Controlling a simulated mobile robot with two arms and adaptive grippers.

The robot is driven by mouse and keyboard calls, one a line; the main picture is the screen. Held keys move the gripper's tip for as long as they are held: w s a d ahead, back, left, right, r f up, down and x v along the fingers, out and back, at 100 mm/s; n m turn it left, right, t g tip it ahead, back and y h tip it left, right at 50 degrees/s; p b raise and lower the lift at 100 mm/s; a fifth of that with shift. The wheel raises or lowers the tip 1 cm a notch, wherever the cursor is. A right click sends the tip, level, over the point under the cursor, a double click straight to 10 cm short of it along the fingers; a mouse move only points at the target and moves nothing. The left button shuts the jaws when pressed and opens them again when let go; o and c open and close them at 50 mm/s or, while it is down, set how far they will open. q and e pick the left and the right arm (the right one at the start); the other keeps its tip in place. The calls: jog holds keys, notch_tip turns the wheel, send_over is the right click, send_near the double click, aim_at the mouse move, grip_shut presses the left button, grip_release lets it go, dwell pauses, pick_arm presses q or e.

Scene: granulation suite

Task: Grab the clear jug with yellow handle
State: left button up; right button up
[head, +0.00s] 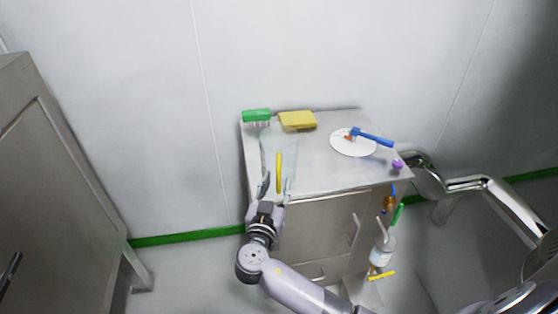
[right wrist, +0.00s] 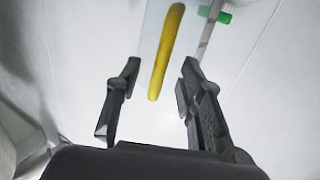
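The clear jug (head: 267,148) stands at the left end of the steel cabinet's top. Its see-through body is faint, and its upright yellow handle (head: 279,172) faces my right gripper (head: 277,186). My right gripper is open and empty at the front left of the cabinet, with its fingers spread to either side of the handle's lower end. In the right wrist view the yellow handle (right wrist: 166,52) lies ahead of and between the open fingertips (right wrist: 158,75), apart from both. The jug's pale body (right wrist: 152,28) shows behind it. My left gripper is not in view.
On the steel cabinet (head: 325,172) are a green brush (head: 257,115), a yellow sponge (head: 297,121) and a white disc (head: 350,147) with a blue-handled tool (head: 372,137). A purple item (head: 397,164) sits at the right edge. Bottles (head: 381,252) hang or stand at the cabinet's right side.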

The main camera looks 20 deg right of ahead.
jog(key=x, duration=0.2)
jog(key=shift+w+d, duration=0.3)
jog(key=shift+c, duration=0.5)
grip_shut()
